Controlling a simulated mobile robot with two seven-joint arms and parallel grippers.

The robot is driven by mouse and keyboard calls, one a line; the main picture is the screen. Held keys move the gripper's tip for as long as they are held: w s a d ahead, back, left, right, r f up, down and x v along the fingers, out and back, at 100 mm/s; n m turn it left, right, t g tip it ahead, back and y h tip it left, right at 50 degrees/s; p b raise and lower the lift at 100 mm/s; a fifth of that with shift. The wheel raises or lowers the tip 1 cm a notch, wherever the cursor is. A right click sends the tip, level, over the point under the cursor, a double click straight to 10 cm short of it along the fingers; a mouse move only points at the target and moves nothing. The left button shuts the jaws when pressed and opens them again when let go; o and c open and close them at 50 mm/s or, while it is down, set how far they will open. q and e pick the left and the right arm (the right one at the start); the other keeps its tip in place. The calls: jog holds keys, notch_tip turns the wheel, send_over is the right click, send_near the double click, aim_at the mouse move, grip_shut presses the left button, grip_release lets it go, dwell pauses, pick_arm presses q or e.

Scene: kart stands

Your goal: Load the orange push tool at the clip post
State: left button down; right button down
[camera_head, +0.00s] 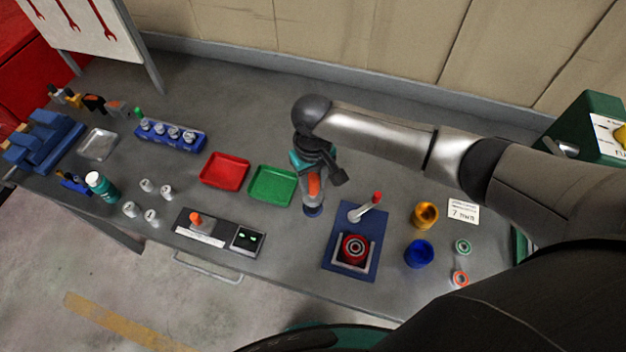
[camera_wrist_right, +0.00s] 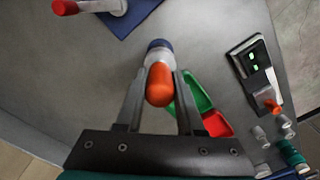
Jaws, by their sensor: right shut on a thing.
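My right gripper (camera_head: 315,172) is shut on the orange push tool (camera_head: 314,186). In the right wrist view the tool's rounded orange end (camera_wrist_right: 159,84) sits between the two fingers, with a grey shaft and a dark blue end beyond it. In the head view the blue end points down near the table, right of the green tray; I cannot tell whether it touches. A grey fixture (camera_head: 215,234) with an upright orange peg (camera_head: 196,219) and a small green-lit display stands front left of the gripper. I cannot tell for sure which part is the clip post. My left gripper is out of view.
A blue plate (camera_head: 343,272) with a red-tipped lever and red round part lies right of the tool. Green (camera_head: 273,184) and red (camera_head: 223,170) trays lie left. Orange (camera_head: 425,214) and blue (camera_head: 419,253) cups stand right. Several small metal cylinders stand left of the fixture.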

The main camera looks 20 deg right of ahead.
jog(key=shift+s, duration=0.1)
notch_tip(320, 180, up, 2)
jog(key=p, duration=0.3)
jog(key=shift+r, duration=0.25)
jog(key=shift+r+p, duration=0.95)
jog(key=shift+r, duration=1.3)
